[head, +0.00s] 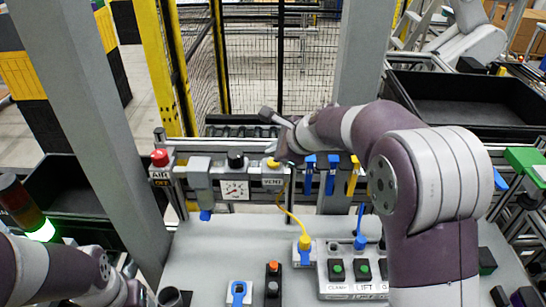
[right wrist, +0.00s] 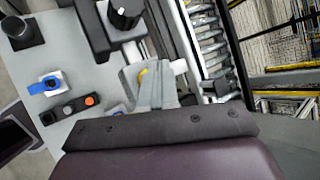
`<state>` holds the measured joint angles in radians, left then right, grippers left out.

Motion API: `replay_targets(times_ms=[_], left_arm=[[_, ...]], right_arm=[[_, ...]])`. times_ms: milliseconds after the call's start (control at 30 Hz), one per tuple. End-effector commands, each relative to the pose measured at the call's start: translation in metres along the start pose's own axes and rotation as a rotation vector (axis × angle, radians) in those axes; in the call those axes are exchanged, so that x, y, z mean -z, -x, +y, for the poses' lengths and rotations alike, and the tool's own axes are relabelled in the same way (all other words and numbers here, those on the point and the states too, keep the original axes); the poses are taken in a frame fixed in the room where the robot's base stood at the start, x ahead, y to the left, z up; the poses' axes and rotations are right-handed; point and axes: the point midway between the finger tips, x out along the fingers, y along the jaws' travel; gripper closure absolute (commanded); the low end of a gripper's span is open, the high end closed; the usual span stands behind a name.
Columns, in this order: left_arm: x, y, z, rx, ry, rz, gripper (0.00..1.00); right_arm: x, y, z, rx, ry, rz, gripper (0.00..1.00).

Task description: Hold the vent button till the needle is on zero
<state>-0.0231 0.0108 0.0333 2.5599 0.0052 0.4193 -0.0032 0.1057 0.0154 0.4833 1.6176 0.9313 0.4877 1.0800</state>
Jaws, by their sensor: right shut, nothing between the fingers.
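The yellow vent button (head: 272,163) sits on a grey box labelled VENT on the rail. Part of the yellow shows in the right wrist view (right wrist: 142,75), mostly hidden behind the grey fingers. My right gripper (head: 281,156) is shut and empty, with its tip right at the button; I cannot tell whether it touches or presses it. The gauge (head: 234,190) has a white face with a red mark, left of the vent box. Its needle is too small to read. My left arm comes in at the lower left; I cannot make out its gripper.
A black knob (head: 235,159) stands above the gauge, and a red AIR button (head: 160,158) is further left. A yellow hose (head: 287,207) hangs below the vent box to a yellow plug. A button box (head: 352,272) stands on the grey table. Blue and yellow clips hang right of the vent box.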

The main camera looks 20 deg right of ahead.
Motion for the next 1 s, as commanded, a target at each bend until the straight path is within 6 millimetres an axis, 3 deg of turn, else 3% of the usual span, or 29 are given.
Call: replay_targets(times_ms=[367,800,1000], left_arm=[[0.0,0.004,0.0,0.0,0.0,0.0,0.31],[0.005,0.045,0.0,0.0,0.0,0.0,0.31],[0.006,0.048,0.0,0.0,0.0,0.0,0.31]], right_arm=[[-0.002,0.003,-0.003,0.001,0.0,0.0,1.0],[-0.024,0.034,-0.025,0.001,0.0,0.0,1.0],[-0.026,0.036,-0.026,0.0,0.0,0.0,1.0]])
